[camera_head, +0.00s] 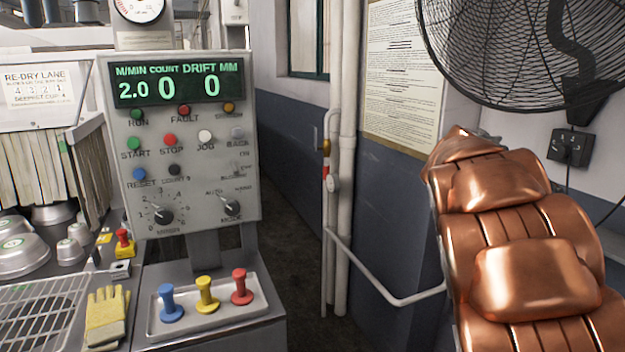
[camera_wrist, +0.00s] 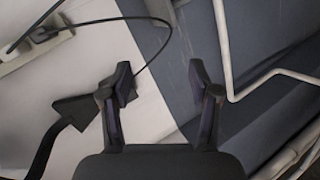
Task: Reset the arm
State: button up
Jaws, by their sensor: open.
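My gripper (camera_wrist: 160,88) shows in the wrist view with its two dark fingers spread wide apart. Nothing is between them. Beyond them are the white and dark blue wall (camera_wrist: 180,55), a white pipe (camera_wrist: 222,45) and a black cable (camera_wrist: 140,18). In the head view my copper-coloured arm (camera_head: 535,275) is folded up at the right side. The gripper itself does not show in the head view.
A grey control panel (camera_head: 185,215) stands left of centre. Below it, a tray (camera_head: 215,312) holds blue, yellow and red knobs. A yellow glove (camera_head: 105,315), a wire rack (camera_head: 40,305) and metal pans (camera_head: 20,250) are at the left. A fan (camera_head: 520,45) and white pipes (camera_head: 345,230) are near my arm.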

jog(key=s+a+f+g+y+p, duration=0.1)
jog(key=s+a+f+y, duration=0.3)
jog(key=s+a, duration=0.7)
jog(key=s+a+f+n+g+y+p, duration=0.1)
jog(key=s+a+f+y+p, duration=0.2)
jog(key=s+a+f, duration=0.4)
jog(key=s+a+f+g+y+p, duration=0.1)
jog(key=s+a+f+y, duration=0.4)
jog(key=s+a, duration=0.9)
jog(key=shift+s+a+f+g+y+p, duration=0.4)
jog(key=shift+a+f, duration=0.4)
jog(key=shift+a, duration=0.4)
